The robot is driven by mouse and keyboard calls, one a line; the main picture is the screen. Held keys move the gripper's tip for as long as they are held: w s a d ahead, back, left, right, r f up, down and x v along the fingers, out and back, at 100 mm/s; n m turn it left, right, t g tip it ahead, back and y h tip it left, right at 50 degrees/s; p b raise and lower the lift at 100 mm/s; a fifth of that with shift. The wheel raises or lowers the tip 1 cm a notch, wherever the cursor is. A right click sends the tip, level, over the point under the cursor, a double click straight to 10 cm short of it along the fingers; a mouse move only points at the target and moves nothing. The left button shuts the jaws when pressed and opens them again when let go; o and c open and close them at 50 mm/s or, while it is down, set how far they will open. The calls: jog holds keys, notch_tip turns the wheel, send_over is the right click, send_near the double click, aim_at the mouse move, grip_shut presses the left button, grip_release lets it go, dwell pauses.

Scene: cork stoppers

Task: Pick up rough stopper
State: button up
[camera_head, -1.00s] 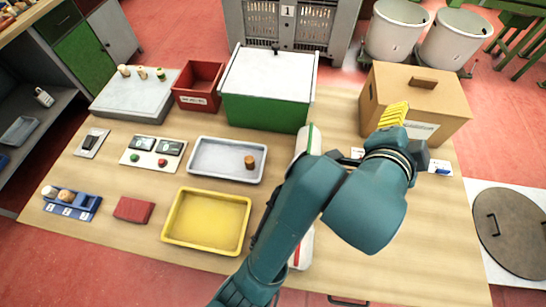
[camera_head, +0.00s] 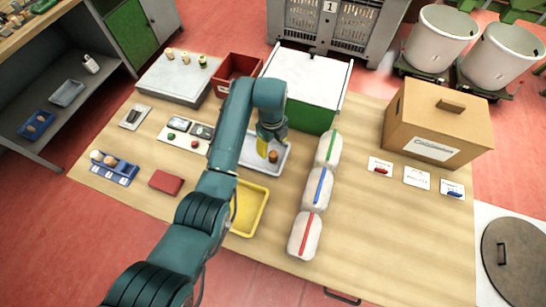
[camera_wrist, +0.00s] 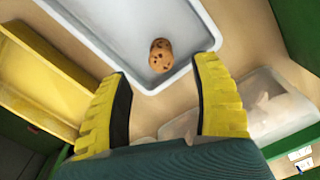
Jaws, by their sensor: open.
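A brown, speckled cork stopper (camera_wrist: 161,56) lies in the grey-white tray (camera_wrist: 105,62) in the wrist view, near the tray's edge. In the head view the stopper (camera_head: 273,157) shows in the tray (camera_head: 282,165), just right of my gripper (camera_head: 264,148). My gripper is open, and its yellow fingers (camera_wrist: 163,95) point towards the stopper with a gap between. Nothing is between the fingers. Part of the tray is hidden by my arm in the head view.
A yellow tray (camera_head: 255,208) lies in front. Three white bags with green, blue and red stripes (camera_head: 314,197) lie to the right. A green box with a white lid (camera_head: 311,90) stands behind. Several stoppers stand on a grey slab (camera_head: 168,80). The table's right front is clear.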

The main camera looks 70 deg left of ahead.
aim_at(273, 154)
jog(key=f, duration=0.3)
jog(key=f+b, duration=0.1)
jog(key=f, duration=0.2)
jog(key=shift+w+d+f, duration=0.1)
jog(key=shift+d+f, duration=0.1)
jog(key=shift+f, duration=0.2)
jog(key=c, duration=0.9)
